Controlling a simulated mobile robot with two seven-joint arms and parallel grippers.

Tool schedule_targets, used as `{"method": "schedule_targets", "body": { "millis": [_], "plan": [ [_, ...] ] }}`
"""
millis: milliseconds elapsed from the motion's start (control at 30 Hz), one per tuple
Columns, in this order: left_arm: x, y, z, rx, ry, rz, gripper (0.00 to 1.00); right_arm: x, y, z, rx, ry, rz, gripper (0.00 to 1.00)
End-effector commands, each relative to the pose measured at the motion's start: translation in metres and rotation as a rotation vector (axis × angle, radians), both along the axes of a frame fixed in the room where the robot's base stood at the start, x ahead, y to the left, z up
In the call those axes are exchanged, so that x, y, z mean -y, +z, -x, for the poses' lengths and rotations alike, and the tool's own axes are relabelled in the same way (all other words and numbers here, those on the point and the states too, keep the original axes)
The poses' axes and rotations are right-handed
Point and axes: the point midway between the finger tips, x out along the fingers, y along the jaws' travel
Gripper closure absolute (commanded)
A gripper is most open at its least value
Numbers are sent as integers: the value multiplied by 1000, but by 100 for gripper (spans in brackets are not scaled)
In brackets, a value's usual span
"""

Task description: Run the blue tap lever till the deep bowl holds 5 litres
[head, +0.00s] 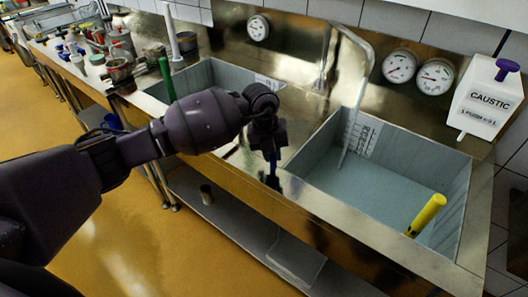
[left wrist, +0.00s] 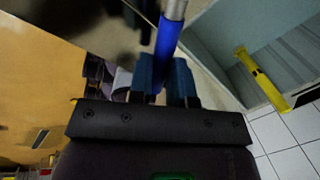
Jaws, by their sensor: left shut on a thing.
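The blue lever (left wrist: 167,38) runs between the two fingers of my left gripper (left wrist: 163,75) in the left wrist view, with a grey metal rod above it. In the head view my left gripper (head: 270,150) is at the sink's front edge, shut on the lever, whose blue end (head: 272,182) shows just below the fingers. Right of it is a grey bowl (head: 455,210) with a marked scale (head: 360,138) on its back wall. A curved spout (head: 368,60) hangs over it, and a pale streak runs down to a flat pale-blue surface. The level cannot be read. My right gripper is out of view.
A second grey basin (head: 228,78) lies to the left, with a green handle (head: 167,80) at its front edge. A yellow handle (head: 427,214) stands at the right bowl's front. Gauges and a caustic container (head: 488,100) stand behind. A lower shelf (head: 230,215) runs beneath.

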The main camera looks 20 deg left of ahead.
Motion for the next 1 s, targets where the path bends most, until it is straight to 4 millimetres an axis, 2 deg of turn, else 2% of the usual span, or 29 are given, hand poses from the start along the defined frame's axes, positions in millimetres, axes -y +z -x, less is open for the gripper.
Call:
{"method": "schedule_targets", "body": {
  "millis": [300,333,500,800,1000],
  "plan": [
    [0,1,-1,2,1,1,100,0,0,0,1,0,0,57],
    [0,1,-1,2,1,1,78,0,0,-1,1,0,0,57],
    [0,1,-1,2,1,1,56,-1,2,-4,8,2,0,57],
    [0,3,0,1,0,1,56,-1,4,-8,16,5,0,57],
    [-5,25,0,5,1,0,56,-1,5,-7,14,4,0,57]
  ]
}}
